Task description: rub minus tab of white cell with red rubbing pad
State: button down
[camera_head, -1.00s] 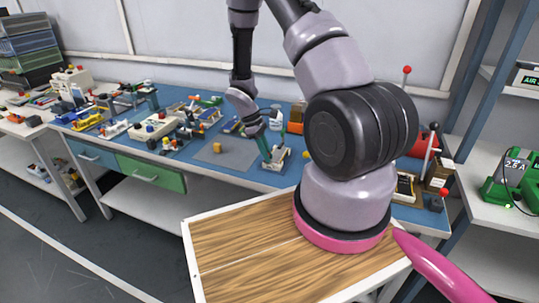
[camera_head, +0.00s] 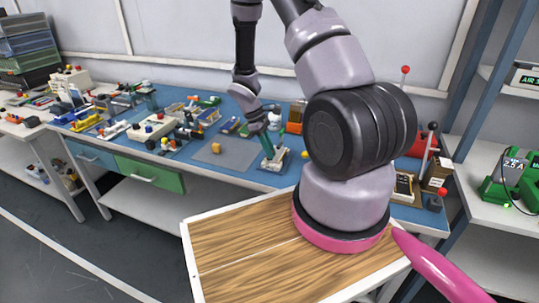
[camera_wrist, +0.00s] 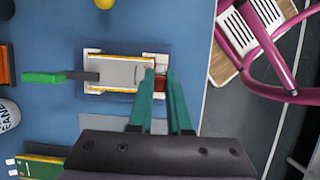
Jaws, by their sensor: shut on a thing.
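The white cell (camera_wrist: 120,72) lies flat in a pale holder (camera_wrist: 92,55) on the blue bench, seen in the wrist view; its pale face has yellowish edges. The holder also shows small in the head view (camera_head: 275,162). My gripper (camera_wrist: 160,76), with teal fingers, is shut on the red rubbing pad (camera_wrist: 160,84), at the right end of the cell. The fingers and pad hide the tab at that end, and I cannot tell whether the pad touches it. A dark strip with a green end (camera_wrist: 43,78) meets the cell's left end. In the head view my gripper (camera_head: 268,148) is over the holder.
Several tools and devices crowd the bench further left. A white labelled cup (camera_wrist: 8,115) stands at the wrist view's left edge. A wooden-topped stand (camera_head: 240,250) is in front.

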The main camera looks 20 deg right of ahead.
jog(key=shift+r, duration=2.6)
